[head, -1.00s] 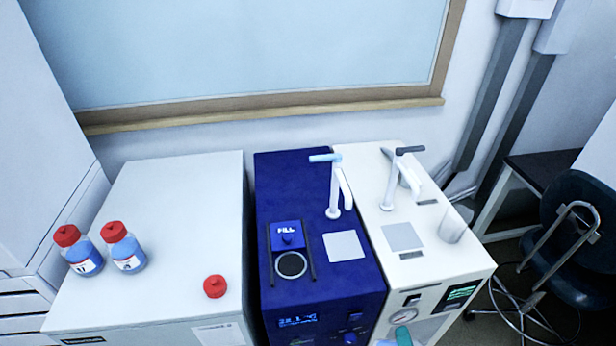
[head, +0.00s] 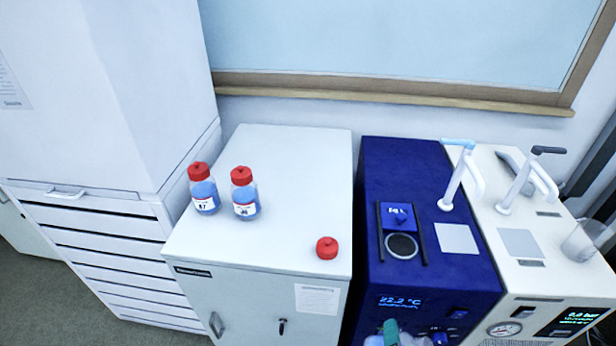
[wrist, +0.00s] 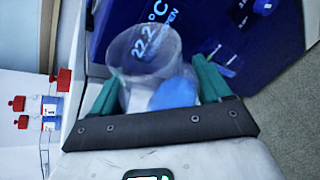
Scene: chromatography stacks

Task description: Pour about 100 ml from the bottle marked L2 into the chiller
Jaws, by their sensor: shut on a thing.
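My gripper (wrist: 165,100) is shut on a clear open vessel (wrist: 135,55) with blue liquid in it, between its green fingers in the wrist view. No cap is on it, and I cannot read a mark on it. In the head view only a green fingertip (head: 391,330) and part of the vessel show at the bottom edge, in front of the chiller. The dark blue chiller (head: 385,165) reads about 22.2 °C. Its small blue FILL lid (head: 397,216) sits behind a round fill opening (head: 401,246), between two dark rails.
Two red-capped bottles of blue liquid (head: 204,192) (head: 244,195) stand on a white cabinet (head: 290,165). A loose red cap (head: 327,248) lies near its right edge. Right of the chiller, a white unit (head: 520,275) carries a tap and a beaker (head: 582,243).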

